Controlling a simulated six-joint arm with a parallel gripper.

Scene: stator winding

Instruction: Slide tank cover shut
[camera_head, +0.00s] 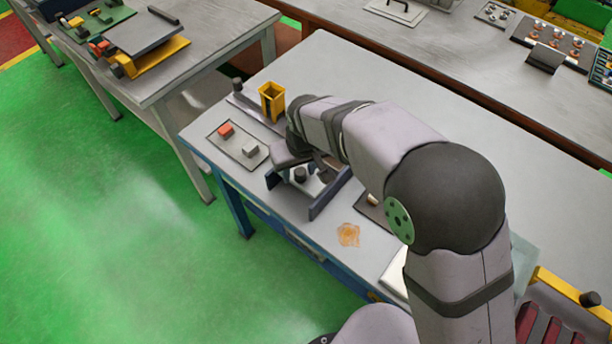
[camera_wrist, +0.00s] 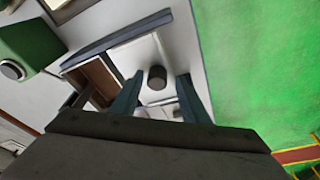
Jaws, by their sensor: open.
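The tank cover is a pale flat plate (camera_wrist: 140,55) with a dark round knob (camera_wrist: 157,77), in the wrist view. A brown opening (camera_wrist: 97,80) shows to its left, so the tank is partly uncovered. A dark rail (camera_wrist: 115,40) runs along the cover's upper edge. In the head view the knob (camera_head: 300,174) and a rail (camera_head: 330,194) show below my arm. My gripper (camera_wrist: 160,78) is open, its two blue-grey fingers on either side of the knob in the picture. I cannot tell whether they touch it. My arm hides most of the gripper and tank in the head view.
A grey tray (camera_head: 222,139) with a red block (camera_head: 225,130) and a pale block (camera_head: 250,148) lies left of the tank. A yellow holder (camera_head: 271,102) stands behind it. An orange patch (camera_head: 348,235) marks the bare table near the front edge.

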